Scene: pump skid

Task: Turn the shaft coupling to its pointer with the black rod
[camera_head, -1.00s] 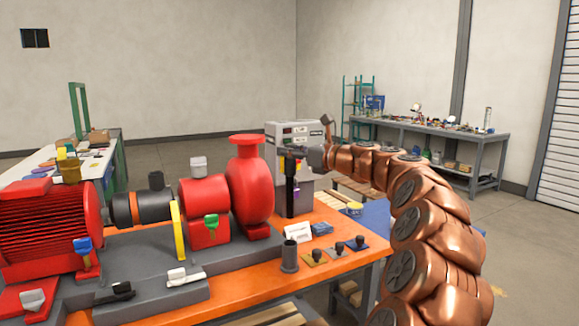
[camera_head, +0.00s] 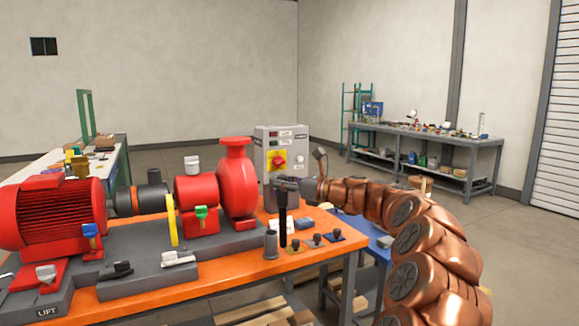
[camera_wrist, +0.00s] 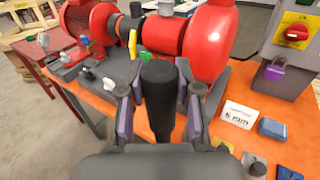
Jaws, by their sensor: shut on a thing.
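The black rod (camera_head: 283,214) hangs upright from my gripper (camera_head: 287,184), over the front right part of the orange bench, right of the grey cup-like holder. In the wrist view my gripper (camera_wrist: 158,88) is shut on the rod's thick black head (camera_wrist: 159,84). I cannot tell whether the rod's lower end touches anything. The dark shaft coupling (camera_head: 142,199) with an orange band lies between the red motor (camera_head: 55,215) and the red bearing housing (camera_head: 196,191), well left of my gripper. I cannot make out the pointer for sure.
A grey holder (camera_head: 271,245) stands on the orange bench (camera_head: 222,258). Several knobbed plates (camera_head: 318,240) lie right of the rod. The red pump (camera_head: 238,183) and a yellow upright plate (camera_head: 172,221) stand between gripper and coupling. A grey control box (camera_head: 283,148) is behind.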

